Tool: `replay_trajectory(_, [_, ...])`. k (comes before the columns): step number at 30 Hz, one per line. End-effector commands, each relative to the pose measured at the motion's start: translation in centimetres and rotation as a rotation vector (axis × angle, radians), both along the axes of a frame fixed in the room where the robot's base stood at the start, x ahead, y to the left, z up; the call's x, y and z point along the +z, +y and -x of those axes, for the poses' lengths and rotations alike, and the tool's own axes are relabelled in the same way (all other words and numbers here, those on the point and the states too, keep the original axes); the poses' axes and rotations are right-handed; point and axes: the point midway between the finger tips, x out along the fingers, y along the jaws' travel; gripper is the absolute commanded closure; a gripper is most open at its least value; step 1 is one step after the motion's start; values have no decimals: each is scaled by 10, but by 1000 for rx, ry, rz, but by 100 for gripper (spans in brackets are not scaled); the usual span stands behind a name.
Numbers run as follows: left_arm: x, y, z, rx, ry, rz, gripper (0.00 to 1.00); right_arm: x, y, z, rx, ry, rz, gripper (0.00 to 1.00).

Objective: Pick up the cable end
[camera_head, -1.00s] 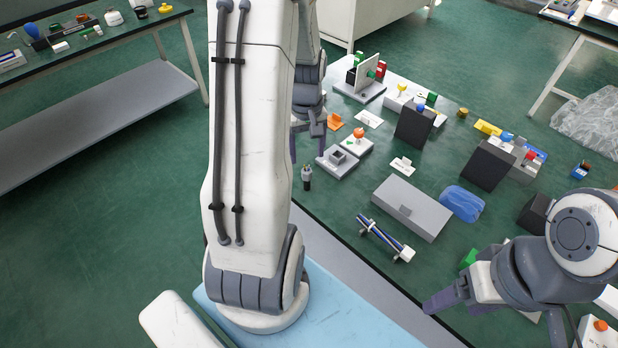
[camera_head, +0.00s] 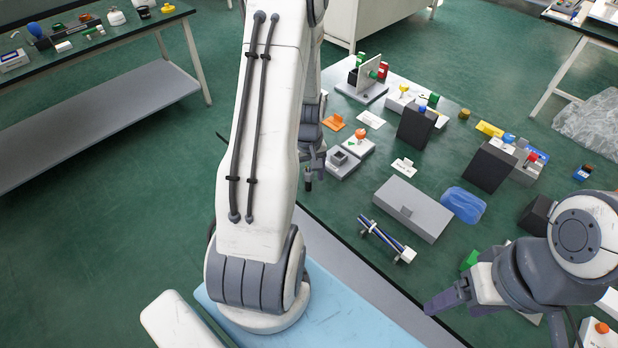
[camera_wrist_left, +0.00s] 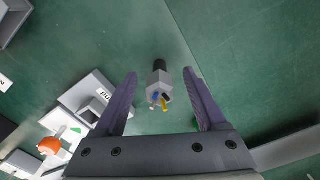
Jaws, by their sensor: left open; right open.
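The cable end (camera_wrist_left: 159,86) is a dark sleeve with a light grey head and small blue, black and yellow wire tips. In the left wrist view it stands between the two spread fingers of my left gripper (camera_wrist_left: 160,76), with gaps on both sides. In the head view the cable end (camera_head: 308,178) shows as a dark stub just below my left gripper (camera_head: 313,160), which partly hides it. The left gripper is open and holds nothing. My right gripper (camera_head: 442,301) is open and empty over the table's near edge, lower right.
A grey socket block (camera_head: 340,161) stands close right of the left gripper. A grey lidded box (camera_head: 411,208), a blue-rod holder (camera_head: 386,240) and a blue pouch (camera_head: 463,205) lie further right. Bare green surface surrounds the cable end in the wrist view.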

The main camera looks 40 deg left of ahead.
Motion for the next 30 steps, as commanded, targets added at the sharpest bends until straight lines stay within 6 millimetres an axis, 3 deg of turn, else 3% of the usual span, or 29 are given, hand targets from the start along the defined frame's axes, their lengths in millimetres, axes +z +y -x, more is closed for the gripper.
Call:
replay_trajectory(1, [0, 0, 0, 0, 0, 0, 27, 0, 0, 0, 0, 0, 0, 28])
replay_trajectory(2, [0, 0, 0, 0, 0, 0, 34, 0, 0, 0, 0, 0, 0, 28])
replay_trajectory(7, [0, 0, 0, 0, 0, 0, 99, 0, 0, 0, 0, 0, 0, 28])
replay_trajectory(20, [7, 0, 0, 0, -1, 0, 100, 0, 0, 0, 0, 0, 0, 28])
replay_trajectory(27, [43, 1, -1, 0, -7, -3, 100, -1, 0, 0, 0, 0, 0, 28])
replay_trajectory(30, [54, -21, -10, -8, -3, -2, 100, -4, 0, 0, 0, 0, 0, 28])
